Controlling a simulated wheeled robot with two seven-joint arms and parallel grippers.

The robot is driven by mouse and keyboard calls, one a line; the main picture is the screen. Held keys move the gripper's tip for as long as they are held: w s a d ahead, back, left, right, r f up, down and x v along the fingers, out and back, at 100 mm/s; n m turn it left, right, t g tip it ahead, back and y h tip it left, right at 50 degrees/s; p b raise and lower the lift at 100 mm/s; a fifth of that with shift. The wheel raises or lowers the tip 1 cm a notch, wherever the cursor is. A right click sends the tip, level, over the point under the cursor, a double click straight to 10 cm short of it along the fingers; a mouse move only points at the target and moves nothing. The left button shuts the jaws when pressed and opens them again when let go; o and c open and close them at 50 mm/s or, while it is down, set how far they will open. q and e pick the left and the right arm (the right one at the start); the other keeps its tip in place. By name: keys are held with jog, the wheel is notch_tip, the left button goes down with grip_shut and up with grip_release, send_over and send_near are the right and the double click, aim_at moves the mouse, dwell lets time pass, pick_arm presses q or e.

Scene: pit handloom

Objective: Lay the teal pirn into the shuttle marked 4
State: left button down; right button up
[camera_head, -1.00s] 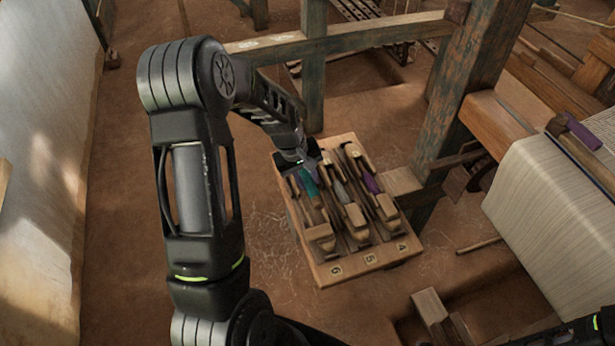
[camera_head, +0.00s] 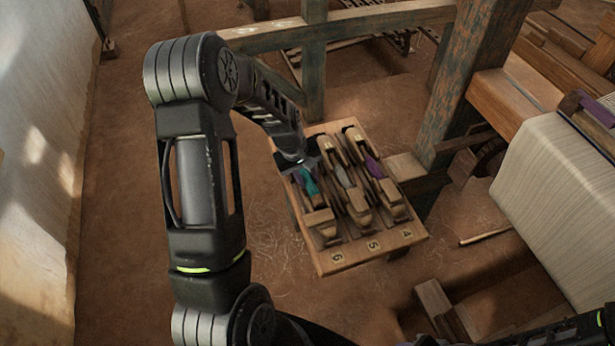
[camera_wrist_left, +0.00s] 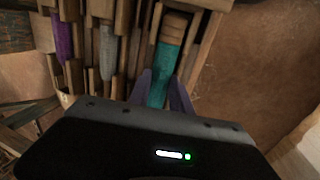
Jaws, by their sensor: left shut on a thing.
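The teal pirn (camera_head: 309,182) is at the left row of the wooden rack, the row marked 6 (camera_head: 337,258). In the left wrist view the teal pirn (camera_wrist_left: 164,75) runs between my finger tips, its wooden head pointing away. My left gripper (camera_head: 300,166) is shut on it; the grip itself is partly hidden. I cannot tell whether the pirn is lifted clear of the wood under it. The shuttle marked 4 (camera_head: 397,205) is the rightmost row, with a purple pirn (camera_head: 374,167) at it. My right gripper is out of view.
The middle row, marked 5, has a grey pirn (camera_head: 343,176). The rack (camera_head: 365,248) stands beside a dark loom post (camera_head: 470,75). Cream cloth on the loom (camera_head: 560,200) is at the right. Bare earth floor lies left of the rack.

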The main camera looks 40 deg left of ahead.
aim_at(307, 179)
pick_arm(q)
jog(key=c, duration=1.1)
grip_release()
jog(key=shift+r, duration=0.1)
notch_tip(307, 179, up, 8)
jog(key=p, duration=0.5)
jog(key=shift+p, duration=0.4)
